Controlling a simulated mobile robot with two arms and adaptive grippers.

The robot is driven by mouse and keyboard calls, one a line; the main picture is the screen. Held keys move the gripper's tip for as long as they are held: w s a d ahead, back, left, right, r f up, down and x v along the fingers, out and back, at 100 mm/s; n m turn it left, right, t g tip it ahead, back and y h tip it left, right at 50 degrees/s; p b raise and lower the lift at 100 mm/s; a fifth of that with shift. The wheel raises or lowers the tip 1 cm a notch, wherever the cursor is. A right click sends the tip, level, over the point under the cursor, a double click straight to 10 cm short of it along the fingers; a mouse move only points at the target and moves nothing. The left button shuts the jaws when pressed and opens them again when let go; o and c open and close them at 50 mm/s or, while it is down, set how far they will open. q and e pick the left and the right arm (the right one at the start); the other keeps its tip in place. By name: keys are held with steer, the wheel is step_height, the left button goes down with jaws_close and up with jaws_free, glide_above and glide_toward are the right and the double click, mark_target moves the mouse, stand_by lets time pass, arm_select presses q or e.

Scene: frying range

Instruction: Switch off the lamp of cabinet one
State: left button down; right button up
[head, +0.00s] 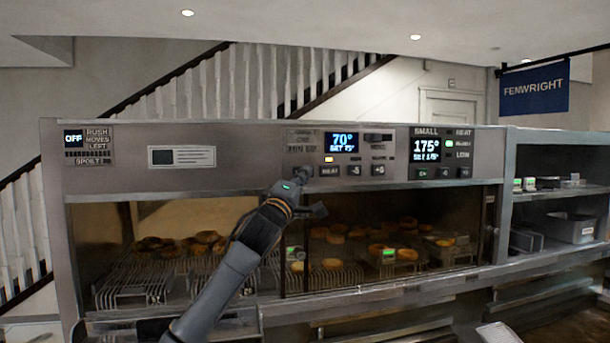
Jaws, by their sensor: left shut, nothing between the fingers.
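The steel cabinet (250,177) fills the middle of the head view. Below the display is a row of buttons, including one marked HEAT (330,171). A dark switch (378,137) is right of the display; its label is too blurred to read. No lamp control can be told for sure. My left gripper (303,174) is shut and empty, its tips at the panel's lower left, just left of HEAT. I cannot tell whether it touches the panel. My right gripper is not seen.
A second panel with a 175° display (426,149) is to the right. An OFF display (73,137) is at far left. Below, round fried pieces (205,238) sit on wire racks behind the front opening. Open shelves (555,192) stand at right.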

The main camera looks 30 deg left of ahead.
arm_select(q)
steer(key=shift+s+d, duration=0.1)
steer(key=s+d+b, duration=0.1)
steer(key=s+d, duration=0.1)
steer(key=s+d+b, duration=0.1)
steer(key=d, duration=0.1)
steer(key=shift+s+d+b, duration=0.25)
steer(key=shift+s+b, duration=0.15)
stand_by(0.7)
